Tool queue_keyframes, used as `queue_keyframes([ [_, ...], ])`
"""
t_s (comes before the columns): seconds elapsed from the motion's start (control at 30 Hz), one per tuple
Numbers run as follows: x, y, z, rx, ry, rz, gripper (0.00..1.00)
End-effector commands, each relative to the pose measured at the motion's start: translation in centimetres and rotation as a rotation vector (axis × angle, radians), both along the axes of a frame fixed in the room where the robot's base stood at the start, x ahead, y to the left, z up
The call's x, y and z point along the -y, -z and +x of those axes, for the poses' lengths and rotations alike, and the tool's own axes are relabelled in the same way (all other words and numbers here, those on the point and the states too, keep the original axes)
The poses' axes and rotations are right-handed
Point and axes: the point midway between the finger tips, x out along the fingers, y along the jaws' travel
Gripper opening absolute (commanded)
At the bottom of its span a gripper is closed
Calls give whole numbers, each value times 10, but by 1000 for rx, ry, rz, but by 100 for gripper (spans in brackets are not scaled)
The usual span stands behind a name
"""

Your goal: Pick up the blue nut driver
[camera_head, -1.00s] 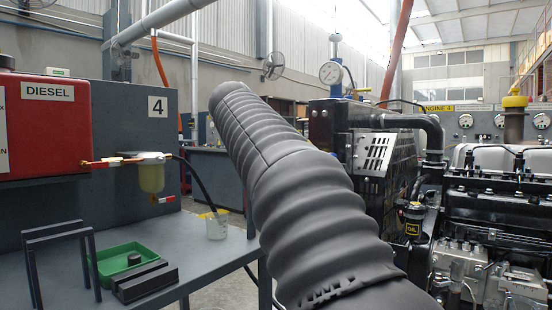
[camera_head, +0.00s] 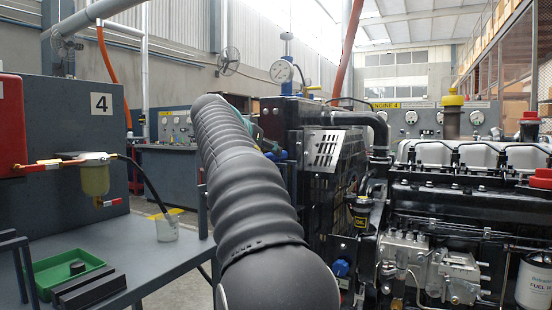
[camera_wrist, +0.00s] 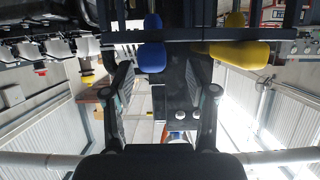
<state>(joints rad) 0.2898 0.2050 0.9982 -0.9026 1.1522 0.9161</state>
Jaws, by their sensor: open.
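In the wrist view, a blue handle (camera_wrist: 152,57), apparently the blue nut driver, shows at a dark rack bar (camera_wrist: 190,35). A larger yellow handle (camera_wrist: 232,53) lies to its right. My gripper (camera_wrist: 168,84) is open, its two fingers spread in front of the bar and the blue handle between and beyond them. Nothing is held, and I see no contact. In the head view my arm covers most of the gripper. A small blue shape (camera_head: 277,155) shows near the arm's far end; I cannot tell whether it is the nut driver.
The engine (camera_head: 450,210) fills the right side, with a black radiator unit (camera_head: 320,165) near my arm. A grey bench (camera_head: 160,250) at the left holds a green tray (camera_head: 68,270), a black block (camera_head: 90,292) and a cup (camera_head: 167,227).

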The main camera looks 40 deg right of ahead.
Motion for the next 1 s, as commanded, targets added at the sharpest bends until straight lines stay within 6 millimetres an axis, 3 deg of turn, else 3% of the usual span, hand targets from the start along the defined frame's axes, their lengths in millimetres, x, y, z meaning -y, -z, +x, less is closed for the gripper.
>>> queue_keyframes([
  [0.4, 43, 16, 10, -2, 0, 0, 57],
  [0.67, 46, 18, 12, -1, 0, 1, 57],
  [0.9, 46, 18, 12, -1, 0, 1, 0],
  [1.0, 46, 18, 12, -1, 0, 0, 0],
])
